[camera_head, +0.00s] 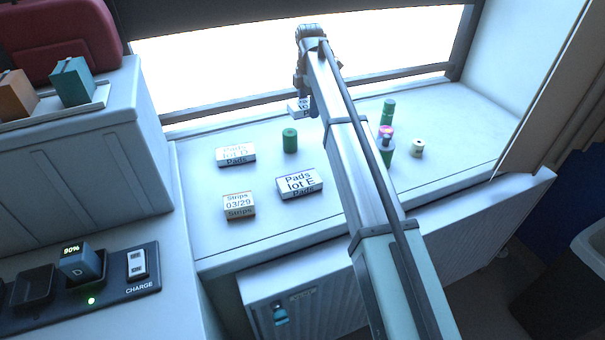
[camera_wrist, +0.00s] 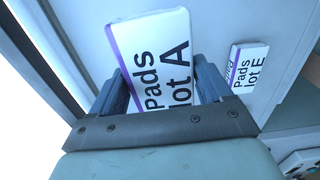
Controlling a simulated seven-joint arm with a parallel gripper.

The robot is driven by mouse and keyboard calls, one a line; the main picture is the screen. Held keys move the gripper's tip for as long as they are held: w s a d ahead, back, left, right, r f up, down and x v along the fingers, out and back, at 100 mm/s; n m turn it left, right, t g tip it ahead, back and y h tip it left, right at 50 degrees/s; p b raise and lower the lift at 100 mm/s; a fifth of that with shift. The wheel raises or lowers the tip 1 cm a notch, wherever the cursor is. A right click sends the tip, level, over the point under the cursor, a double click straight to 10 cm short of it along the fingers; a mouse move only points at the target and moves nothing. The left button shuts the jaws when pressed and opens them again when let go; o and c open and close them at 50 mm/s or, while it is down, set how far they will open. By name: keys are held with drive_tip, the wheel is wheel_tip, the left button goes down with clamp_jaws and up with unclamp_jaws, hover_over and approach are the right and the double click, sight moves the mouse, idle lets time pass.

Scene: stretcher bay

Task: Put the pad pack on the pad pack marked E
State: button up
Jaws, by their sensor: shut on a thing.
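My gripper (camera_wrist: 166,95) is shut on a white pad pack marked "Pads lot A" (camera_wrist: 155,50) with a purple edge. In the head view this pack (camera_head: 297,109) is partly hidden behind my gripper (camera_head: 308,105), near the window at the back of the counter. The pad pack marked "Pads lot E" (camera_head: 299,184) lies on the counter, nearer the front and apart from my gripper. It also shows at the right in the wrist view (camera_wrist: 246,68). Nothing lies on its top.
A pack marked lot D (camera_head: 236,155) and a strips box (camera_head: 239,205) lie left of pack E. A green cylinder (camera_head: 290,140) stands behind it. Right of my arm stand stacked green and purple items (camera_head: 387,130) and a small cream spool (camera_head: 417,148).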

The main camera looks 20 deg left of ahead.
drive_tip(key=s+r+n, duration=0.1)
drive_tip(key=s+r, duration=0.1)
drive_tip(key=s, duration=1)
drive_tip(key=m, duration=0.1)
approach(299, 180)
drive_tip(key=shift+f, duration=3.2)
drive_tip(key=shift+f, duration=0.15)
drive_tip(key=o, duration=1)
wheel_tip(299, 180, up, 12)
drive_tip(key=shift+r, duration=0.2)
